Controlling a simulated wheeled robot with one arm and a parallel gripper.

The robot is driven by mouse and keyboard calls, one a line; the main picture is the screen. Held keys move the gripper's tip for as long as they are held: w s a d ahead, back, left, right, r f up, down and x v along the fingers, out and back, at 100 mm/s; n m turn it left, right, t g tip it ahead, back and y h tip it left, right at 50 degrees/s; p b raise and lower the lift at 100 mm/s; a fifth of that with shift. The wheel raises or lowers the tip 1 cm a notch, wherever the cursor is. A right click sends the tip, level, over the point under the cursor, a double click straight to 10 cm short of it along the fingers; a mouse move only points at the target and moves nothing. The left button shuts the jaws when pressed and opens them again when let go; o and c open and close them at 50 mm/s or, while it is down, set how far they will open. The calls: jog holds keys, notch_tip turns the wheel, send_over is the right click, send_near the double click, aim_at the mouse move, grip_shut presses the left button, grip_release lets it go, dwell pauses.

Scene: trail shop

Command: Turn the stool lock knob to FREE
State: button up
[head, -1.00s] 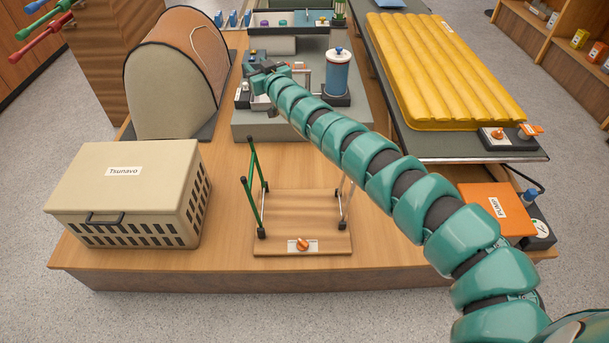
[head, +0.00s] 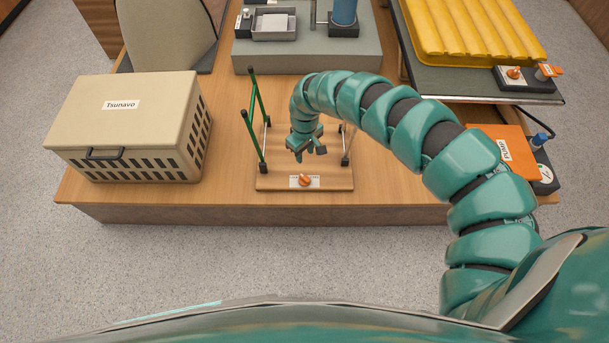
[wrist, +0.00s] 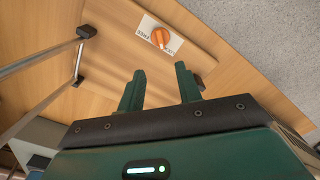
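The orange stool lock knob (head: 304,181) sits on a white label plate at the front edge of the stool's wooden board (head: 275,181). In the wrist view the knob (wrist: 160,37) shows on its plate, with the words LOCK and FREE printed beside it; which one it points to I cannot tell for sure. Green and silver stool legs (head: 251,133) stand on the board. My gripper (head: 307,155) hangs above the board, behind the knob. In the wrist view its two fingers (wrist: 160,88) are apart with nothing between them, and the knob lies beyond the tips, not touched.
A beige Tsunavo crate (head: 128,125) stands on the left of the platform. An orange pump box (head: 508,150) is at the right. A grey bench unit (head: 310,59) stands behind the stool, and a yellow mat (head: 470,35) lies at the back right. The wood in front is clear.

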aim_at(305, 177)
notch_tip(305, 177, down, 14)
jog(key=b, duration=0.3)
jog(key=shift+w+a+b, duration=0.1)
jog(key=shift+b, duration=0.2)
jog(key=shift+f, duration=0.65)
jog(key=shift+c, duration=0.4)
grip_shut()
